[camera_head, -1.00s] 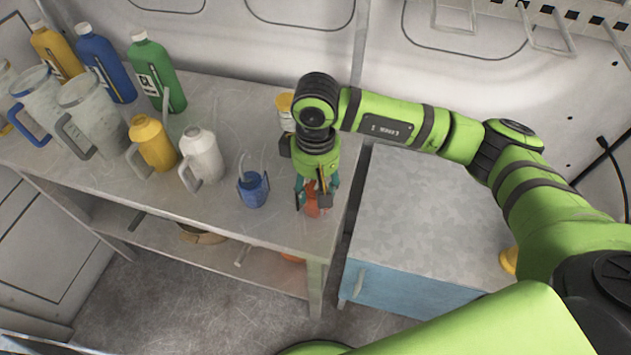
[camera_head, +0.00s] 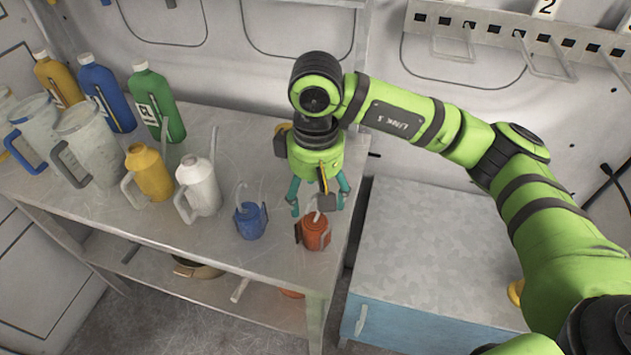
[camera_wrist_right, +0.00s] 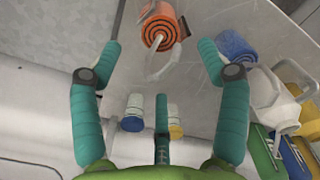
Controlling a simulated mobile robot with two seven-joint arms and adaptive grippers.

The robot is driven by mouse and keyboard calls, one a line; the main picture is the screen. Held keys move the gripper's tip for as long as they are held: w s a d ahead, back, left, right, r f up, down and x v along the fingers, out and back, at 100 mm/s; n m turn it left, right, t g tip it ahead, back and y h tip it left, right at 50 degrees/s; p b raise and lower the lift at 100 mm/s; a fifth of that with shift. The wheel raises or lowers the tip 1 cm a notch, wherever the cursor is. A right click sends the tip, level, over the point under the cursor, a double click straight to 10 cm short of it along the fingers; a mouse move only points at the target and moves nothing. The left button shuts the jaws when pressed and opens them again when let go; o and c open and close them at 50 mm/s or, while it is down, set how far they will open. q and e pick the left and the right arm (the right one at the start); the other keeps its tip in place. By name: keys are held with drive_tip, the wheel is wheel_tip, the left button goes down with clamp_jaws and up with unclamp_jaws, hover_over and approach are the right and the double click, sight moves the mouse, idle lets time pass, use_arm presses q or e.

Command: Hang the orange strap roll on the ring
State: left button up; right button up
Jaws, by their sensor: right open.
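The orange strap roll (camera_head: 316,232) stands upright on the metal table near its right front corner, with a pale loop on top. In the right wrist view the roll (camera_wrist_right: 160,24) shows a black and orange spiral face. My right gripper (camera_head: 319,196) is open and empty just above and behind the roll, its teal fingers spread. In the wrist view the roll is beyond the open fingertips (camera_wrist_right: 160,55), not between them. Wire loops (camera_head: 545,50) project from a wall rail at the upper right; I cannot tell which is the ring. My left gripper is out of view.
A blue roll (camera_head: 250,221) stands left of the orange one. White (camera_head: 199,187) and yellow (camera_head: 149,173) jugs, clear pitchers (camera_head: 92,145) and coloured bottles (camera_head: 158,103) fill the table's left. A grey-topped blue cabinet (camera_head: 430,250) stands to the right, its top largely clear.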

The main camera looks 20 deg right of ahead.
wheel_tip(320, 180, up, 5)
drive_tip(key=shift+r+b, duration=0.15)
drive_tip(key=shift+b, duration=0.45)
